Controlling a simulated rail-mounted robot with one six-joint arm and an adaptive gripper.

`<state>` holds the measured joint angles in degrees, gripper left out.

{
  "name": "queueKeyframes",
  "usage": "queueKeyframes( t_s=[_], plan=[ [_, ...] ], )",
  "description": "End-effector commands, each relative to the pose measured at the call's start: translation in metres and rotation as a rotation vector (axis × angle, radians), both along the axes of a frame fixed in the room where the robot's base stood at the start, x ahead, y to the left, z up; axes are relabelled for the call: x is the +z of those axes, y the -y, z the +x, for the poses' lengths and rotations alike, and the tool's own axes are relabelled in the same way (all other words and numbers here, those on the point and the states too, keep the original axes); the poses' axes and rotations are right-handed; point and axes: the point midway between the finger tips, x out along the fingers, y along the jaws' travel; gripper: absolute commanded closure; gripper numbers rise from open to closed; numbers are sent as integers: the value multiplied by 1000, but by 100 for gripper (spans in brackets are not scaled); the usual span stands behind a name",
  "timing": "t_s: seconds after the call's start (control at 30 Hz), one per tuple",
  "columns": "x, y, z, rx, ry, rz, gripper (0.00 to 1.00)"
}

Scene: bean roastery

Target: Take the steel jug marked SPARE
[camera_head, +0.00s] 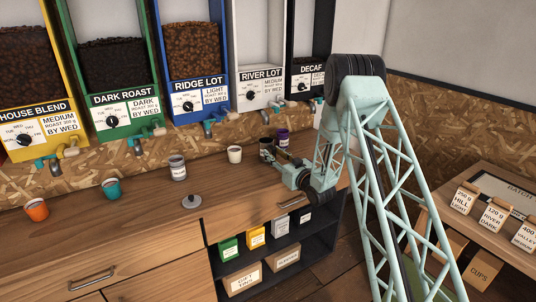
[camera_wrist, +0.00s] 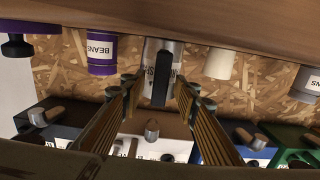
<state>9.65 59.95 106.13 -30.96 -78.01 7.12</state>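A steel jug (camera_wrist: 151,60) with a black handle facing me stands on the counter in the wrist view, which shows the scene upside down. Its white label is partly hidden by the handle, so I cannot read the whole word. My gripper (camera_wrist: 162,86) is open, with one finger on each side of the jug's handle in the picture. I cannot tell how far the fingertips are from the jug. In the head view my gripper (camera_head: 279,157) is low over the counter's right part, and the jug (camera_head: 266,144) is mostly hidden beside it.
A purple beans canister (camera_wrist: 101,52) and a cream cup (camera_wrist: 220,63) flank the jug. A grey labelled canister (camera_head: 178,170), a round lid (camera_head: 191,202), a teal cup (camera_head: 111,188) and an orange cup (camera_head: 37,210) stand leftward. Bean dispensers (camera_head: 200,90) line the wall behind.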

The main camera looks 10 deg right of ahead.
Motion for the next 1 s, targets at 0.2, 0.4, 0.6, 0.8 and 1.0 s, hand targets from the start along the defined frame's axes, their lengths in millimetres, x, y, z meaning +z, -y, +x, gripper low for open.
queueKeyframes(
  t_s=[0.2, 0.4, 0.6, 0.8, 1.0],
  plan=[
    [0, 0, 0, 0, 0, 0, 72],
    [0, 0, 0, 0, 0, 0, 89],
    [0, 0, 0, 0, 1, 0, 100],
    [0, 0, 0, 0, 0, 0, 100],
    [5, 0, 0, 0, 1, 0, 100]
  ],
)
